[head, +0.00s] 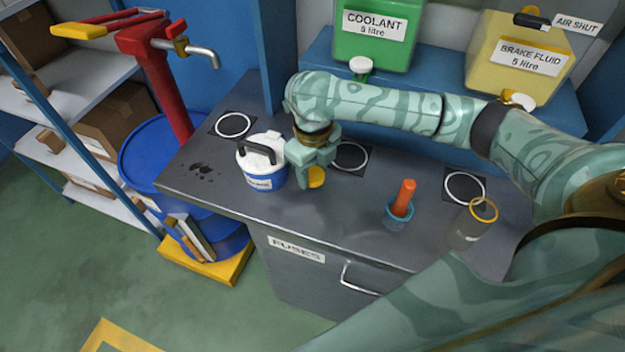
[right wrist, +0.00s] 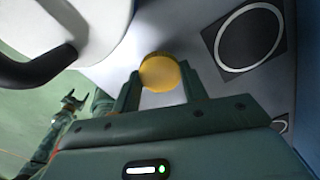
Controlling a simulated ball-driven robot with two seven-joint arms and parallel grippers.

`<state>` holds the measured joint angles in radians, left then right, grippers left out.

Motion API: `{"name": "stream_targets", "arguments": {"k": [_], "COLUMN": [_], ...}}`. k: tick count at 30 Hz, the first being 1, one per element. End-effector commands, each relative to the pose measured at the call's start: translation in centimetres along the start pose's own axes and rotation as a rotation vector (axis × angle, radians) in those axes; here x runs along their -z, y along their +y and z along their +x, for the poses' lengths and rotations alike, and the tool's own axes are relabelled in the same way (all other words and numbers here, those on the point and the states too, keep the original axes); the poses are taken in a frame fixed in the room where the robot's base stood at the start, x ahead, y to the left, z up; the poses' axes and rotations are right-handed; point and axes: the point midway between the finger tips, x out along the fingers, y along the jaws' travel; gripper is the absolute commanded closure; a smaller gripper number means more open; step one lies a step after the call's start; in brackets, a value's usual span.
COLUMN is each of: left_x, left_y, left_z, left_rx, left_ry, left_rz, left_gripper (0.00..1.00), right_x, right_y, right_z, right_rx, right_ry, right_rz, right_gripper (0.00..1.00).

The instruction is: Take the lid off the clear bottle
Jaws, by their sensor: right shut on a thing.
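My right gripper (head: 312,178) is shut on a round yellow lid (head: 316,177), held by its sides between the fingers. The lid also shows in the right wrist view (right wrist: 160,73), its flat face toward the camera. The clear bottle (head: 468,230) stands at the right of the grey bench, well apart from the gripper. A yellow ring (head: 484,209) shows at its top, with no lid on it. My left gripper (right wrist: 72,102) is small in the background of the right wrist view, with its two fingers apart and empty. It is not in the head view.
A blue and white tub (head: 262,165) with a black handle stands just left of my right gripper. Several ringed dark pads lie on the bench (head: 330,215). Coolant (head: 375,40) and brake fluid (head: 520,62) tanks stand behind.

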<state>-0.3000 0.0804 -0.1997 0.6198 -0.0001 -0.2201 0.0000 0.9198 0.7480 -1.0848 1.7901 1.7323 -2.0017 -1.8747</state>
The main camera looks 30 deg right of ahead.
Motion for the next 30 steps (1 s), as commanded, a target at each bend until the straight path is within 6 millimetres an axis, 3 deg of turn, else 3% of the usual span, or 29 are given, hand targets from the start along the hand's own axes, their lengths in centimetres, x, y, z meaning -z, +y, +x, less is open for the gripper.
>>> {"name": "stream_targets", "arguments": {"k": [1,4,15,16,18,26,30], "left_x": [-0.3,-0.5,-0.5,-0.5,-0.5,-0.4,-0.3], "left_y": [0.1,0.2,0.1,0.1,0.2,0.2,0.1], "left_z": [0.9,1.7,1.6,1.6,1.5,1.6,1.0], "left_rx": [-0.002,-0.003,-0.003,-0.003,-0.003,-0.003,-0.002], "left_ry": [-0.005,-0.01,-0.009,-0.009,-0.009,-0.009,-0.005], "left_rz": [0.0,0.0,0.0,0.0,0.0,0.0,0.0], "left_gripper": [0.26,0.26,0.26,0.26,0.26,0.26,0.26], "right_x": [0.1,0.1,0.1,0.1,0.1,0.1,0.0], "right_y": [0.1,0.1,0.0,0.0,0.0,0.1,0.0], "right_z": [1.5,3.1,3.3,3.3,3.3,3.2,1.8], "right_rx": [-0.002,-0.002,0.001,0.001,0.001,0.0,0.002], "right_ry": [0.005,0.004,0.001,0.001,0.0,0.0,-0.004], "right_rz": [0.0,-0.001,-0.001,-0.001,-0.001,-0.001,0.0], "right_gripper": [0.84,0.84,0.84,0.54,0.35,0.35,0.35]}}
